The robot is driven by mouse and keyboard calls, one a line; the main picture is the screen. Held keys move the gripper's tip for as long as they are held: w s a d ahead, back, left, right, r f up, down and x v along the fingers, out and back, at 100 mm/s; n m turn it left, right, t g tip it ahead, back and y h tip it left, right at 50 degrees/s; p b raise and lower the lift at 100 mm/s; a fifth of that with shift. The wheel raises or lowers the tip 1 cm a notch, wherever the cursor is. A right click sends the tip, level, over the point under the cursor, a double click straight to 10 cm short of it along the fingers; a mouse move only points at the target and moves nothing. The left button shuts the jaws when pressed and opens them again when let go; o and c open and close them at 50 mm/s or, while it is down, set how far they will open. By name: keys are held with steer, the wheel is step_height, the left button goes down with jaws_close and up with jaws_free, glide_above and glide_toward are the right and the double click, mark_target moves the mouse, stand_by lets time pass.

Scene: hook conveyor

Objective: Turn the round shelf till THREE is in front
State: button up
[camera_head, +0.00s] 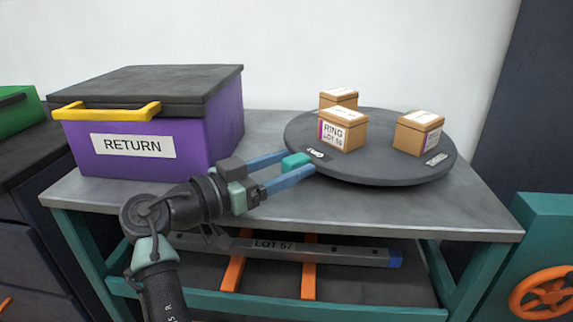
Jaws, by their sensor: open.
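The round shelf (385,174) is a dark grey disc on the grey metal table, with three brown cardboard boxes on it. A small plate (316,154) at its front left edge seems to read TWO. Another plate (436,159) at its front right edge is too small to read surely. A teal knob (295,160) sits at the shelf's left edge. My gripper (299,163) comes from the lower left, open, with its blue fingers on either side of the knob. I cannot tell whether they touch it. The far edge of the shelf is partly hidden by boxes.
A purple bin (222,125) marked RETURN, with a dark lid and yellow handle, stands left of the shelf. The front box (343,132) reads RING. A LOT 57 bar (330,252) lies below the tabletop. The table's right front is bare.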

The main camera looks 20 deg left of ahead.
steer(key=p+v, duration=0.2)
steer(key=v, duration=1.1)
